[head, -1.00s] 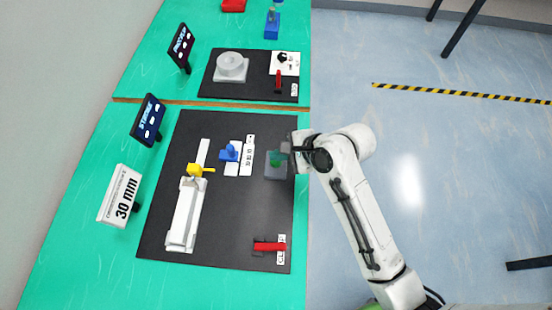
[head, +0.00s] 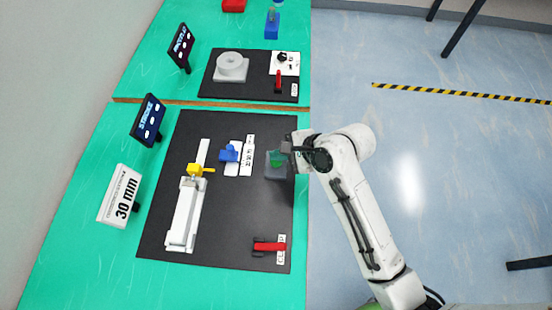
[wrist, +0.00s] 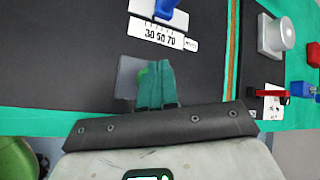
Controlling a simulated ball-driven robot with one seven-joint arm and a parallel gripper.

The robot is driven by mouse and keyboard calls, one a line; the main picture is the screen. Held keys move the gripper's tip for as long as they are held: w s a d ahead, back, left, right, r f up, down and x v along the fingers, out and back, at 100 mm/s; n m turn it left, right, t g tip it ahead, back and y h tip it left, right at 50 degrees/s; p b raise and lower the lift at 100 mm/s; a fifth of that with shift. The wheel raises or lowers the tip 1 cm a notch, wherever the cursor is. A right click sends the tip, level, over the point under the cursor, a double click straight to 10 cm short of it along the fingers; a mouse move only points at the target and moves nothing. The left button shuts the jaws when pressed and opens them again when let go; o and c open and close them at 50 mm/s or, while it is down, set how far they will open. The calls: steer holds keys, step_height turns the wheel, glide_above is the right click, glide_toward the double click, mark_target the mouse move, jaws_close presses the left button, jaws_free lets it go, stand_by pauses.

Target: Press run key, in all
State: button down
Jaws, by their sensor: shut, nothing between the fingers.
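The run key is a green key (head: 276,158) on a grey box (head: 275,173), at the right edge of the near black mat. In the wrist view the grey box (wrist: 126,82) shows left of the fingers, with a bright green patch of the key (wrist: 143,74) beside them. My gripper (head: 286,148) is shut and empty, its fingertips at the key. The fingers (wrist: 156,72) hide much of the key in the wrist view. I cannot tell whether they touch it or whether it is pressed down.
A blue slider (head: 229,153) on a white scale and a white rail unit (head: 185,215) with a yellow piece (head: 195,170) stand left. A red lever (head: 269,246) lies at the near right corner.

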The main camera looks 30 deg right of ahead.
steer(key=shift+f, duration=0.15)
steer(key=shift+f, duration=0.25)
steer(key=shift+f, duration=0.5)
stand_by(0.9)
steer(key=shift+r+p, duration=0.1)
steer(key=shift+p, duration=0.2)
steer(key=shift+r+p, duration=0.85)
steer(key=shift+p, duration=0.3)
